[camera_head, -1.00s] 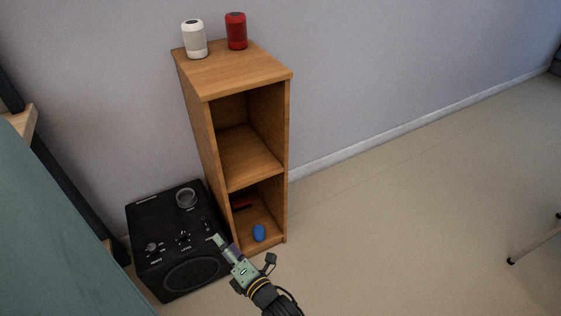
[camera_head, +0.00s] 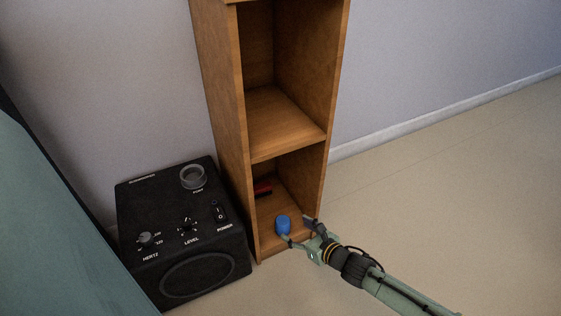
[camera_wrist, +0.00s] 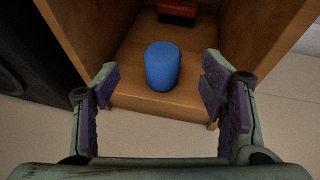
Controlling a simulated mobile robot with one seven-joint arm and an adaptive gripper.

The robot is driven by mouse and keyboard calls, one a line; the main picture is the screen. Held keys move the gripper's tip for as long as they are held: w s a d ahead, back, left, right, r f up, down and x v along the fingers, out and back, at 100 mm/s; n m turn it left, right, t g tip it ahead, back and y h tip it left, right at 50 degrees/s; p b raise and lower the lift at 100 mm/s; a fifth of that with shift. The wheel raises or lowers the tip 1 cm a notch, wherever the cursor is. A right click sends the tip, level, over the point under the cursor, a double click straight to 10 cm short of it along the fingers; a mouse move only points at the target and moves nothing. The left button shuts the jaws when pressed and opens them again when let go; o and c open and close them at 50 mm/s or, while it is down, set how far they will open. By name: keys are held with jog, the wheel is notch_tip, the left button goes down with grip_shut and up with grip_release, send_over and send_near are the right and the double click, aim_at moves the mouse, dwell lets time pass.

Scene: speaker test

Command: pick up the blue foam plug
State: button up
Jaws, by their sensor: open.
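The blue foam plug (camera_head: 283,225) stands upright on the bottom shelf of the wooden shelf unit, near its front edge. In the wrist view the plug (camera_wrist: 162,67) is a blue cylinder ahead of my fingers, roughly midway between them. My gripper (camera_head: 300,232) is at the front opening of the bottom compartment. In the wrist view my gripper (camera_wrist: 158,92) has its fingers spread wide, with nothing between the pads. The plug's lower edge appears to rest on the shelf board.
The wooden shelf unit (camera_head: 222,110) has side walls close around the plug. A red and black object (camera_head: 263,188) lies behind it in the same compartment. A black speaker box (camera_head: 165,215) stands left of the unit. The floor (camera_head: 430,190) to the right is clear.

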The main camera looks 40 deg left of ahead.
aim_at(283, 221)
jog(key=b+x, duration=0.1)
jog(key=x, duration=0.2)
jog(key=shift+a+f, duration=0.25)
jog(key=shift+a, duration=0.1)
jog(key=b+x, duration=0.1)
jog(key=x, duration=0.1)
jog(key=b+x, duration=0.1)
jog(key=x, duration=0.1)
jog(key=shift+w+a+f, duration=0.15)
jog(key=shift+w+f, duration=0.15)
jog(key=shift+f, duration=0.15)
jog(key=shift+w+a+b, duration=0.1)
jog(key=shift+a+b, duration=0.2)
jog(key=shift+a, duration=0.1)
jog(key=shift+c, duration=0.6)
jog(key=c, duration=0.7)
